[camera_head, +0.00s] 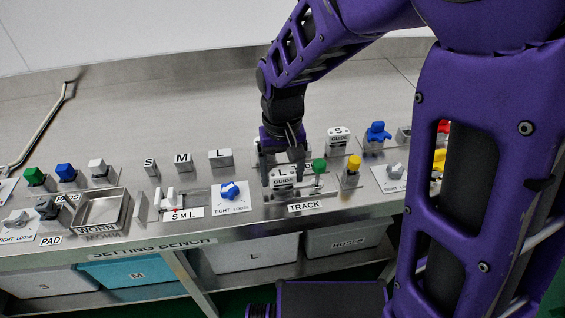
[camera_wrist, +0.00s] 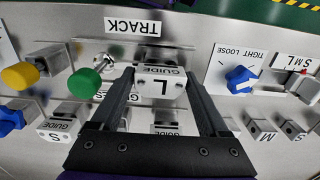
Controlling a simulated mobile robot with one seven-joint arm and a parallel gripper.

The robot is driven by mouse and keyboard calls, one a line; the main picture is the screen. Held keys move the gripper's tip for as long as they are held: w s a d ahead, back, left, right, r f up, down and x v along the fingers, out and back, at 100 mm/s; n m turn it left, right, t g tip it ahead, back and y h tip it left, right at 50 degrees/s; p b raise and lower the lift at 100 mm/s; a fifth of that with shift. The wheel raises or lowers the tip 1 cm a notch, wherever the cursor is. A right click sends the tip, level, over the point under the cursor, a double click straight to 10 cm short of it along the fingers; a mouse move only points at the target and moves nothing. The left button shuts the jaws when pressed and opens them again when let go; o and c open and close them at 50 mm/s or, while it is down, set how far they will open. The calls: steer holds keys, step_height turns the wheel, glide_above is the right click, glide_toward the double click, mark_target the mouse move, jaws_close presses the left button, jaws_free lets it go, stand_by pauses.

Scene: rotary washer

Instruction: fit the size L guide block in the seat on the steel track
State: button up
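The size L guide block (camera_head: 283,182) is a pale grey block marked L and GUIDE. It is at the left end of the steel track, above the TRACK label (camera_head: 305,206). My gripper (camera_head: 282,172) points down with one finger on each side of the block. In the wrist view the block (camera_wrist: 160,84) fills the gap between the fingertips (camera_wrist: 160,78), with no clear space at its sides. The block hides the seat, and I cannot tell whether its underside touches the track.
A green knob (camera_head: 319,166) and a yellow knob (camera_head: 353,163) stand right of the block. The S guide block (camera_head: 339,136) is behind. A blue TIGHT/LOOSE knob (camera_head: 230,191) is to the left.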

steer(key=shift+o, duration=1.3)
